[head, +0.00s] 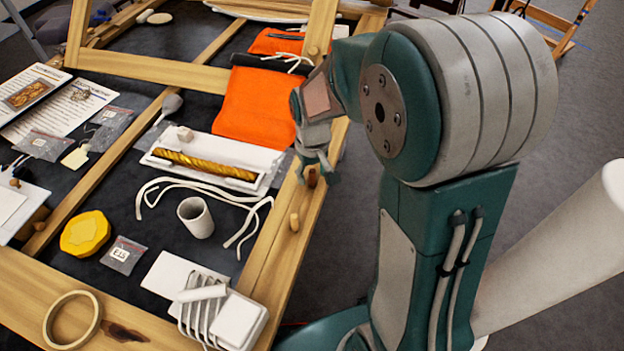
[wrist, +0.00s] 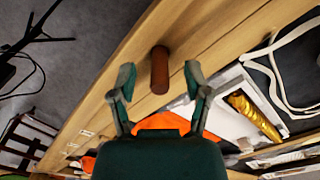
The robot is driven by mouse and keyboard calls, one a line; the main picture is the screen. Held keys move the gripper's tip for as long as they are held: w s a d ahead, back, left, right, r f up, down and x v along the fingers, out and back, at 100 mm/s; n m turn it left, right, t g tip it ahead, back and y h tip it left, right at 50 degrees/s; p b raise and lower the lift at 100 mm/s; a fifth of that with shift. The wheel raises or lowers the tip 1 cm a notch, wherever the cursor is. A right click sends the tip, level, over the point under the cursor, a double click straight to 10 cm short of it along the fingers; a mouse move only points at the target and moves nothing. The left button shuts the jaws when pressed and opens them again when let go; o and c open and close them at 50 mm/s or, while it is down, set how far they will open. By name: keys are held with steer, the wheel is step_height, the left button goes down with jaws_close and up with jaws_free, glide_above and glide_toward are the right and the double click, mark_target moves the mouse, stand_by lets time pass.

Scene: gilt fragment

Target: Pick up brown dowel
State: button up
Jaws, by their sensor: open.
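The brown dowel (head: 312,177) is a short, dark reddish-brown peg standing up from the right wooden rail of the table frame. It also shows in the wrist view (wrist: 159,70), near the middle, between my fingers. My gripper (head: 318,178) is at the dowel, pointing down over the rail. In the wrist view my gripper (wrist: 160,76) is open, with one finger on each side of the dowel. The far finger is partly hidden in the head view.
A white tray (head: 262,183) with a gilt twisted rod (head: 205,165) lies to the left. White cord (head: 243,232), a white cup (head: 195,217) and an orange cloth (head: 258,107) are close by.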

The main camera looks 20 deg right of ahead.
steer(key=shift+f, duration=0.7)
steer(key=c, duration=0.9)
steer(key=shift+o, duration=0.2)
steer(key=shift+r, duration=0.45)
step_height(320, 180, up, 2)
steer(key=shift+r, duration=0.2)
steer(key=s+r, duration=0.9)
steer(key=s, duration=0.5)
steer(key=shift+r, duration=0.4)
